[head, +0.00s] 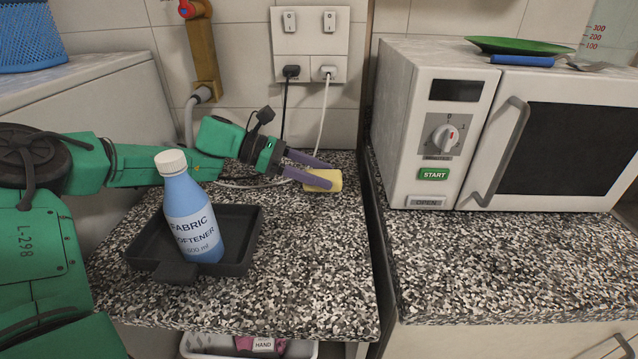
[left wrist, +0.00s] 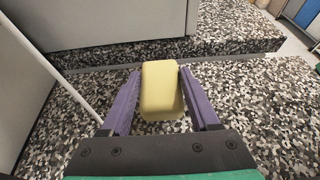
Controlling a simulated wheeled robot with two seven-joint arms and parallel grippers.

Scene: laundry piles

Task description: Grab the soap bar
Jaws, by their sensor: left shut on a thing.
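The soap bar (head: 325,180) is a pale yellow block at the back of the left speckled counter, near the wall. My left gripper (head: 327,175) reaches it from the left, with its purple fingers on either side of the bar. In the left wrist view, the soap bar (left wrist: 162,90) sits between the two fingertips of the left gripper (left wrist: 160,88), which are shut on it. Whether the bar touches the counter is hard to tell. My right gripper is not in view.
A blue fabric softener bottle (head: 190,213) stands in a black tray (head: 246,240) left of the soap. A white cable (head: 323,118) hangs from the socket behind the gripper. A microwave (head: 410,130) stands on the right counter. The front of the left counter (head: 310,275) is clear.

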